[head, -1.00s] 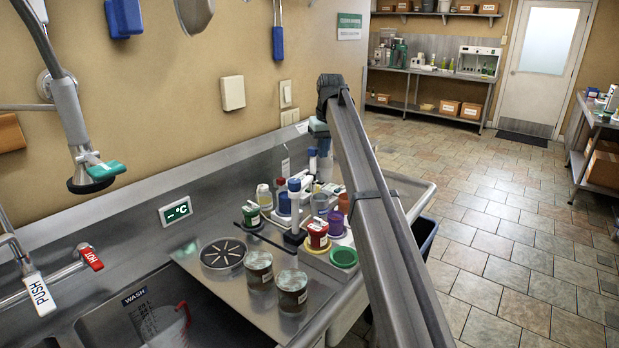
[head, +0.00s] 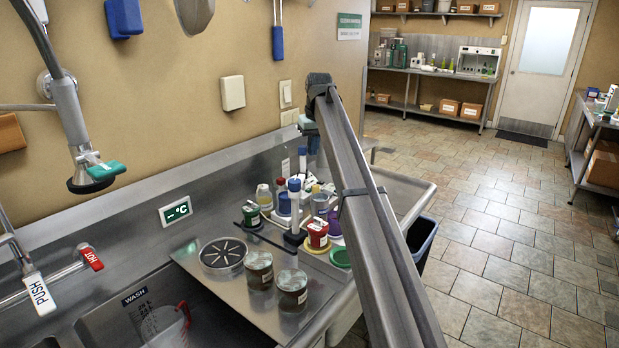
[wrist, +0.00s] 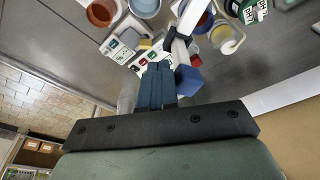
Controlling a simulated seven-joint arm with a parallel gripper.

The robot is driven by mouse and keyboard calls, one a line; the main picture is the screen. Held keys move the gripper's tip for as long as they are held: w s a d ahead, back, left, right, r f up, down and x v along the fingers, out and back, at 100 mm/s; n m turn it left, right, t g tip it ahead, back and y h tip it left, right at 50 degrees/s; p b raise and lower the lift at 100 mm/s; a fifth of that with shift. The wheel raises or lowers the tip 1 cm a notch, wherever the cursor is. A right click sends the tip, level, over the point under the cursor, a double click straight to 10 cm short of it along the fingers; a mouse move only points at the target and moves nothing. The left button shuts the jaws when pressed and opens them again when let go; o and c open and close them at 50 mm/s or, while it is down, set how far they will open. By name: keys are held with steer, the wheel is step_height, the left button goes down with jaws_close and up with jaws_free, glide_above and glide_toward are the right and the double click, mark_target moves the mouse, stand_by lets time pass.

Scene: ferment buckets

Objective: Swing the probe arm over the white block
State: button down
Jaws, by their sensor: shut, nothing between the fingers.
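My gripper (wrist: 155,82) shows in the wrist view with its dark blue fingers together and nothing between them. A white bar (wrist: 188,20), apparently the probe arm, runs toward the fingertips and ends near a blue cube (wrist: 188,80). The cube lies close beside the fingers; whether they touch is unclear. A small white block-like unit with coloured marks (wrist: 122,52) lies past the fingertips; I cannot tell if it is the white block. In the head view my gripper (head: 313,146) is small and partly hidden by my arm, above the far counter, behind a blue-topped white post (head: 294,190).
Small pots crowd the counter, among them a red-topped one (head: 318,232) and a green-topped one (head: 251,212). Two lidded jars (head: 259,268) (head: 293,290) and a slotted round drain (head: 223,254) lie nearer, beside the sink. The wall (head: 230,45) bounds the left side.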

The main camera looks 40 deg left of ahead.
mark_target(300, 146)
steer(key=shift+s+a, duration=0.15)
steer(key=shift+a, duration=0.4)
steer(key=shift+s+a, duration=0.15)
steer(key=shift+a, duration=0.4)
steer(key=shift+s+a, duration=0.1)
steer(key=a, duration=0.1)
steer(key=s+a, duration=0.1)
steer(key=shift+s+a, duration=0.3)
steer(key=shift+d, duration=0.1)
steer(key=shift+w+d, duration=0.45)
